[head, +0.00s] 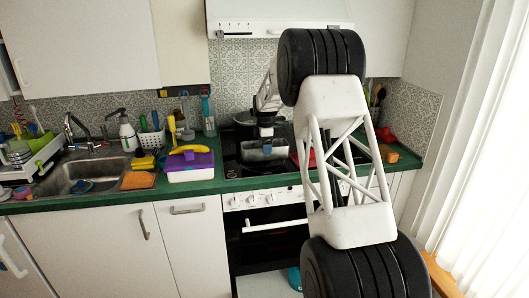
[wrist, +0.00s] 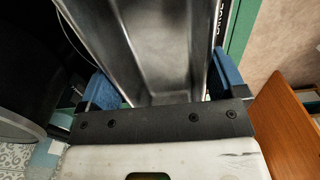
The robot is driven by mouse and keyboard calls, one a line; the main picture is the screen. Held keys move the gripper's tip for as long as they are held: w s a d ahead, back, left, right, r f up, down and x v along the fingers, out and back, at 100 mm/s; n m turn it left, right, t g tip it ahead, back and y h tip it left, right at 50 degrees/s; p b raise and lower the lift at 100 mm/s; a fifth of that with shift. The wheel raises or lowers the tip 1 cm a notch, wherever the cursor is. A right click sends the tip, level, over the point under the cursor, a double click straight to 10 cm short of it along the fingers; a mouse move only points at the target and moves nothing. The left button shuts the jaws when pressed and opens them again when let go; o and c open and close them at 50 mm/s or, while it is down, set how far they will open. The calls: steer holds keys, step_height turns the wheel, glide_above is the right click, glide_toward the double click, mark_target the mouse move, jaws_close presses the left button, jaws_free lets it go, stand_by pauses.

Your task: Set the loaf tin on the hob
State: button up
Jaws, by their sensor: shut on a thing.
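The loaf tin (head: 256,154) is a grey metal trough over the black hob (head: 232,170) in the head view. In the wrist view the tin (wrist: 155,40) runs away from my gripper, with its inside bare in the part that shows. My gripper (head: 267,142) is shut on the tin. Its blue fingers show on both sides of the tin's near end in the wrist view (wrist: 162,85). I cannot tell whether the tin's base touches the hob. My arm hides the hob's right part in the head view.
A dark pot (head: 247,119) stands at the back of the hob. A white box with a purple lid (head: 190,162) and bananas on it stands left of the hob. The range hood (head: 270,22) hangs above. The sink (head: 85,172) is further left.

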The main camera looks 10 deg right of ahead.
steer(key=shift+w, duration=0.5)
steer(key=shift+f, duration=0.1)
steer(key=shift+f, duration=1.7)
steer(key=shift+f, duration=0.1)
steer(key=o, duration=0.8)
steer(key=shift+c, duration=0.2)
step_height(320, 180, up, 12)
